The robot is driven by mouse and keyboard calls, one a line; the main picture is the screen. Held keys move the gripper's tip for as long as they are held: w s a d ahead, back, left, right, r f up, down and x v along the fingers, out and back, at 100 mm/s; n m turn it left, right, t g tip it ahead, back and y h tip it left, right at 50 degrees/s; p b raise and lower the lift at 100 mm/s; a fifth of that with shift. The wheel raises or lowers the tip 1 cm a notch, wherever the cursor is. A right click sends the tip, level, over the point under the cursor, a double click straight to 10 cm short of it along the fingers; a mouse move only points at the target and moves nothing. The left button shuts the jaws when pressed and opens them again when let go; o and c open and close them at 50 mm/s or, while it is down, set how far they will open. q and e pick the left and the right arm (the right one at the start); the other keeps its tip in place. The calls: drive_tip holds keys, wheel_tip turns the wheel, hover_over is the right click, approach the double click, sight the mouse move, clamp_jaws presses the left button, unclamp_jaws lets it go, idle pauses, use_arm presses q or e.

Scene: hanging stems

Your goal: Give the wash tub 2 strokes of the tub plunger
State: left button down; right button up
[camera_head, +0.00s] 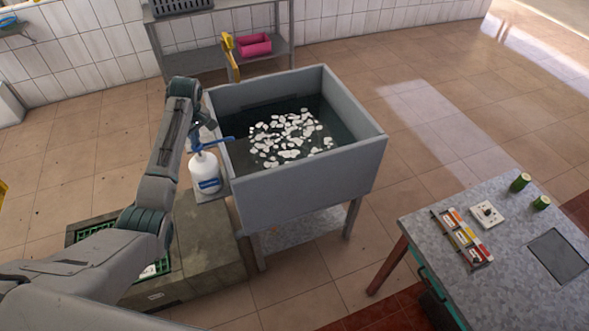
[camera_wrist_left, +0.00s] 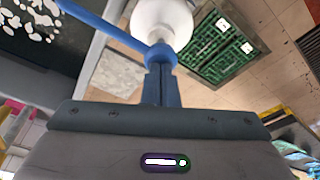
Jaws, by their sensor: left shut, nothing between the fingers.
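The wash tub (camera_head: 305,188) is a grey basin of dark water with white flecks floating in it; its corner shows in the left wrist view (camera_wrist_left: 40,73). A white bottle (camera_head: 204,172) with a blue label stands against its left side. The bottle's blue pump head, the tub plunger (camera_head: 197,146), has a long spout reaching over the tub rim. The left wrist view shows the white bottle (camera_wrist_left: 162,20) and blue plunger (camera_wrist_left: 159,54). My left gripper (camera_wrist_left: 160,74) is shut and empty, its fingertips at the plunger head; whether they touch is unclear. My right gripper is out of view.
A grey table (camera_head: 440,262) with colored packets and green cut stems stands at the right. A metal shelf (camera_head: 222,49) with a pink bin (camera_head: 254,45) is behind the tub.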

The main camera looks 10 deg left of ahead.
use_arm(q)
drive_tip(key=shift+f, duration=0.65)
drive_tip(key=shift+s, duration=0.1)
drive_tip(key=shift+p+v, duration=0.3)
drive_tip(key=shift+v, duration=0.55)
drive_tip(key=shift+a+r, duration=0.15)
drive_tip(key=shift+r, duration=0.55)
drive_tip(key=shift+w, duration=0.25)
drive_tip(key=a+v, duration=0.1)
drive_tip(key=v, duration=0.5)
drive_tip(key=shift+w, duration=0.25)
drive_tip(key=shift+r, duration=0.1)
